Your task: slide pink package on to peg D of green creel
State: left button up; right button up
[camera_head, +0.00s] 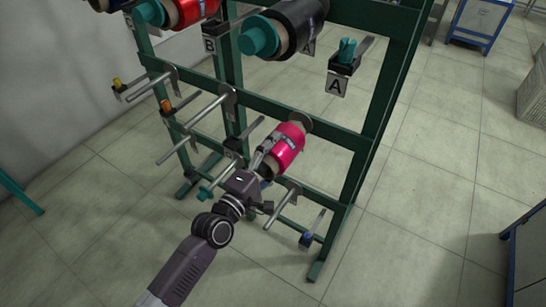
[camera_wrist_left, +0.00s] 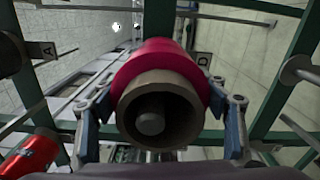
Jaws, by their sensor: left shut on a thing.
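The pink package (camera_head: 287,143) is a pink-red spool on a brown tube, held at the lower middle of the green creel (camera_head: 335,138). My left gripper (camera_head: 264,162) is shut on it; its fingers flank the package in the left wrist view (camera_wrist_left: 160,128). There the tube's open end (camera_wrist_left: 140,88) faces the camera, and a grey rounded peg end (camera_wrist_left: 150,123) shows inside it. A "D" label (camera_wrist_left: 203,61) shows just behind the package. In the head view the package's far end is close to a round disc (camera_head: 299,122) on the creel bar. My right gripper is not in view.
Bare metal pegs (camera_head: 196,124) stick out left of the package, and another (camera_head: 284,207) below it. A black package (camera_head: 298,25) and a red package (camera_head: 190,12) sit on the upper bar. A label "A" (camera_head: 336,86) hangs at upper right.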

pick_arm(q)
jog(key=shift+x, duration=0.9)
jog(key=shift+f+b, duration=0.4)
jog(key=shift+b, duration=0.2)
jog(key=o, duration=1.4)
jog(key=shift+s, duration=0.1)
jog(key=shift+o, duration=0.4)
jog(key=shift+f, duration=0.15)
jog(key=v, duration=1.2)
